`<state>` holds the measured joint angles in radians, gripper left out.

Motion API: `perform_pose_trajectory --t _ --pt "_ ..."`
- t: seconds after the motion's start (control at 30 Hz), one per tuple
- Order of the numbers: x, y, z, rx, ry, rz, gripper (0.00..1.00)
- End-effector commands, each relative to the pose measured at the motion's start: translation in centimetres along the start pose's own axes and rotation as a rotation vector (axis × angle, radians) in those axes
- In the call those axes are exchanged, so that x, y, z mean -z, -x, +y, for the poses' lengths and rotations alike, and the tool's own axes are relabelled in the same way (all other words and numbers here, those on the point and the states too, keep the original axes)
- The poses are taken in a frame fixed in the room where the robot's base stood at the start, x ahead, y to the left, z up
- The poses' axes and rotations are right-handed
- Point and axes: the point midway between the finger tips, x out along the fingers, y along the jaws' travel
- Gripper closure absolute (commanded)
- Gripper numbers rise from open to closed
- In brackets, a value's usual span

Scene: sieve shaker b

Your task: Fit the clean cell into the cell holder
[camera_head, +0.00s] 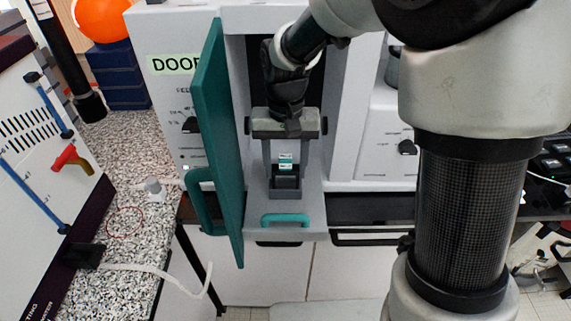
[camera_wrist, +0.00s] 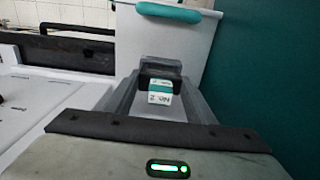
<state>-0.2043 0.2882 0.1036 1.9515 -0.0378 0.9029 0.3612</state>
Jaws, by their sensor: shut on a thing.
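The clean cell (camera_head: 286,158) is a small block with a white and teal label. It also shows in the wrist view (camera_wrist: 160,93), between the grey fingers. My gripper (camera_head: 286,172) points down and is shut on the cell. The cell holder (camera_head: 286,184) is a small dark grey block on the pulled-out drawer, directly below the cell in the head view. The cell's lower end is hidden, so I cannot tell whether it is seated in the holder or just above it.
A teal door (camera_head: 218,145) stands open close to the left of my arm. The grey drawer with a teal handle (camera_head: 285,219) juts out in front of the housing. A speckled bench (camera_head: 135,215) with a hose lies at left.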

Motion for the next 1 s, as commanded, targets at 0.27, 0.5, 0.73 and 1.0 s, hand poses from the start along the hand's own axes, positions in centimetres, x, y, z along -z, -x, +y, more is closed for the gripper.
perform_pose_trajectory --t 0.27,0.5,0.73,1.0 --pt "0.0 -0.8 0.0 0.0 0.0 0.0 0.84" --pt "0.0 -0.7 0.0 0.0 0.0 0.0 0.29" --pt "0.0 -0.6 0.0 0.0 0.0 0.0 0.29" --pt "0.1 3.3 0.0 0.001 0.0 0.005 0.29"
